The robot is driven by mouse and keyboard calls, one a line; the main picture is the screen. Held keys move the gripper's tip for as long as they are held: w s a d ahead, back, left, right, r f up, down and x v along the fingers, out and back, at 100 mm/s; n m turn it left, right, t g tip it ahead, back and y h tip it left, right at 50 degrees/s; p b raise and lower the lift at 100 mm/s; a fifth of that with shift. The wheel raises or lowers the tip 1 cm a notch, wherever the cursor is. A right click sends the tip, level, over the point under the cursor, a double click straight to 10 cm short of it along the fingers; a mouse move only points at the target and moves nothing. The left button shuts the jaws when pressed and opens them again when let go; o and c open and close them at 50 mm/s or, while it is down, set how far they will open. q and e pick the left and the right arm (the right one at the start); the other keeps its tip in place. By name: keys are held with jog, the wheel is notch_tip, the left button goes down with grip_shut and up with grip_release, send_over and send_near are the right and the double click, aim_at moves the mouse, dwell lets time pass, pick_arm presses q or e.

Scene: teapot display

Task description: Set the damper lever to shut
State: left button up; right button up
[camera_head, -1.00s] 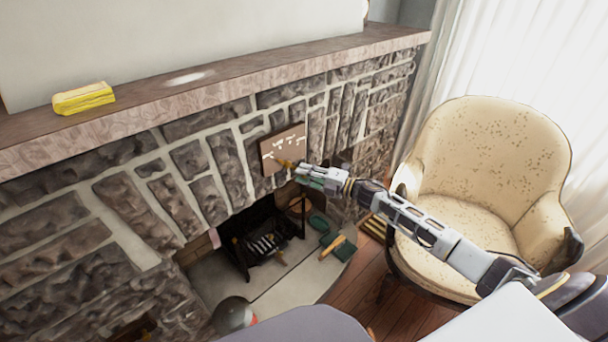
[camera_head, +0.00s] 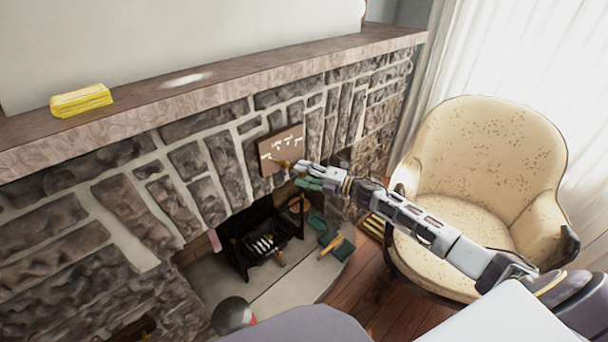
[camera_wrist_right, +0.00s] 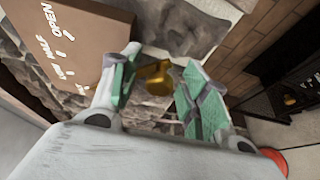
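The damper plate (camera_head: 289,139) is a brown panel on the stone fireplace front, with white marks. In the right wrist view, the plate (camera_wrist_right: 95,40) shows white lettering; "OPEN" is readable at the top and smaller words run below it. The brass damper lever (camera_head: 281,162) sticks out from the plate's lower part; its knob (camera_wrist_right: 157,77) shows between my right fingers. My right gripper (camera_wrist_right: 160,62) is open around the knob, with green pads apart on both sides; contact cannot be told. It also shows in the head view (camera_head: 298,174). Which mark the lever points at is unclear. My left gripper is not in view.
The stone wall (camera_head: 228,165) surrounds the plate. The mantel (camera_head: 230,85) runs above, with a yellow block (camera_head: 82,100) on it. Below is the firebox with a dark grate (camera_head: 240,255). A cream armchair (camera_head: 490,160) stands right, close to my right arm.

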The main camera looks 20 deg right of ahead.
jog(key=shift+s+d, duration=0.1)
jog(key=v, duration=1.1)
jog(key=shift+s+d, duration=0.25)
jog(key=shift+d, duration=0.05)
dwell(0.7)
dwell(0.6)
